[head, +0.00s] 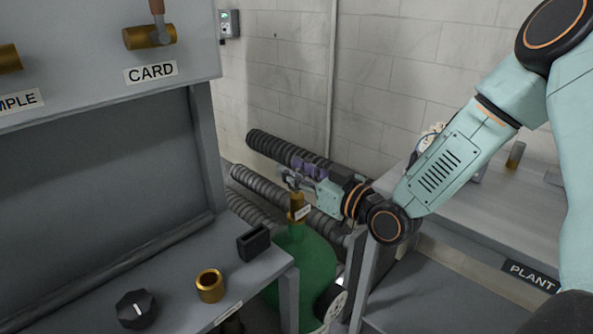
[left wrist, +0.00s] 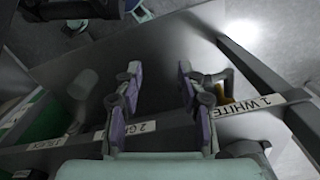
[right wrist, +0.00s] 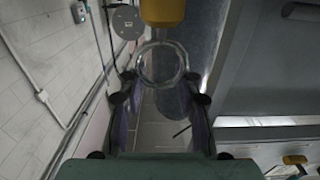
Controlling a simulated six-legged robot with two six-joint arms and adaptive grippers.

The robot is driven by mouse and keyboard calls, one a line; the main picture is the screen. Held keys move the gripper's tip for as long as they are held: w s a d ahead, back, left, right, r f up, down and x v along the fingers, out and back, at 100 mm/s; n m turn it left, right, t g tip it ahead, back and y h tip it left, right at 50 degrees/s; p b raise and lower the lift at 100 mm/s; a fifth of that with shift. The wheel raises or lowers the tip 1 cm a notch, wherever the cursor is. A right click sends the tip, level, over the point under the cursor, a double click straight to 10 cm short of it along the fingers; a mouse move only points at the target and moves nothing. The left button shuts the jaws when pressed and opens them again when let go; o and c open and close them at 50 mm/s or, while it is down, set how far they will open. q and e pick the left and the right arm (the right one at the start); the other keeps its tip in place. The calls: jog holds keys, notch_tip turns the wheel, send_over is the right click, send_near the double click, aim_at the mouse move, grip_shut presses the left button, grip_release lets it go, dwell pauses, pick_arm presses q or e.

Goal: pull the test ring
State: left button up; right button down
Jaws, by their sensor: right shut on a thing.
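The test ring (right wrist: 162,63) is a pale, thin metal ring below a brass fitting (right wrist: 162,12) in the right wrist view. My right gripper (right wrist: 160,80) has its purple fingers on both sides of the ring and is shut on it. In the head view, my right gripper (head: 300,170) is just above the brass valve (head: 296,207) of a green cylinder (head: 305,265); the ring is too small to make out there. My left gripper (left wrist: 157,72) is open with nothing between its fingers, and shows only in the left wrist view.
A grey panel (head: 100,45) with a CARD label stands at left, above a shelf holding a black knob (head: 137,309) and a brass collar (head: 210,285). Ribbed hoses (head: 265,145) run behind the cylinder. A grey bench (head: 470,215) stands at right.

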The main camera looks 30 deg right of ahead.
jog(key=shift+r+p, duration=0.9)
jog(key=c, duration=1.4)
grip_release()
jog(key=shift+o, duration=1.4)
jog(key=shift+s, duration=0.15)
